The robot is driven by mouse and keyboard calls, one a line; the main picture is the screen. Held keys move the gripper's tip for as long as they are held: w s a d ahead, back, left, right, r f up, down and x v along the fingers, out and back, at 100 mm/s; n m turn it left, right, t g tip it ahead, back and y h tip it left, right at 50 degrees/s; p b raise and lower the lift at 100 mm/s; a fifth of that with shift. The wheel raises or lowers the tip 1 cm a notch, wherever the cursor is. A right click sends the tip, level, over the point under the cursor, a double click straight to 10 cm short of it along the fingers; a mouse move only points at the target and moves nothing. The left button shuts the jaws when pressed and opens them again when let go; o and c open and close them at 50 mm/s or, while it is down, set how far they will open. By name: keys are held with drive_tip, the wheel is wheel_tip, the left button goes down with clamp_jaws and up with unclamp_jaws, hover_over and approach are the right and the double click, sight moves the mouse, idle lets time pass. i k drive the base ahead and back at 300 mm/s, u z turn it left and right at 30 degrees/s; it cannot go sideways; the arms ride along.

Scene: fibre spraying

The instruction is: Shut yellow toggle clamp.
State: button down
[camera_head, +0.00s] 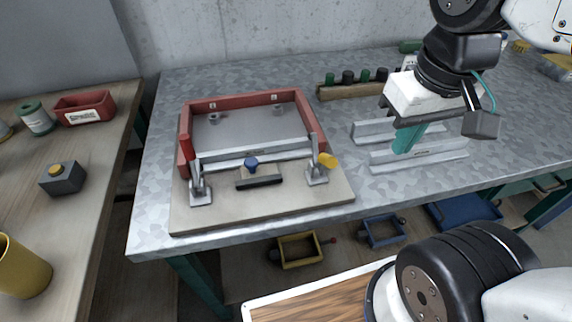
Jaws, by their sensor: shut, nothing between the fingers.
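The yellow toggle clamp (317,175) stands at the right front corner of the fixture board (282,208). Its yellow grip (329,161) sits low and points to the right. A grey metal arm rises behind it; whether it presses on the bar cannot be told. My gripper (403,146) is right of the clamp and apart from it, over the bench. Its teal fingers are shut with nothing seen between them, and they point down. A second clamp with a red grip (186,148) standing up is at the left front corner of the board.
A red frame (243,101) edges the fixture, with a bar carrying a blue knob (251,163) across its front. Grey metal rails (383,158) lie under my gripper. A wooden rack (347,90) with dark and green pegs stands behind. Bare bench shows between fixture and rails.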

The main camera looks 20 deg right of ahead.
sight(322, 157)
drive_tip(key=u, duration=1.85)
drive_tip(key=k, duration=1.05)
drive_tip(key=z, duration=1.75)
drive_tip(key=i, duration=0.5)
drive_tip(key=z, duration=0.05)
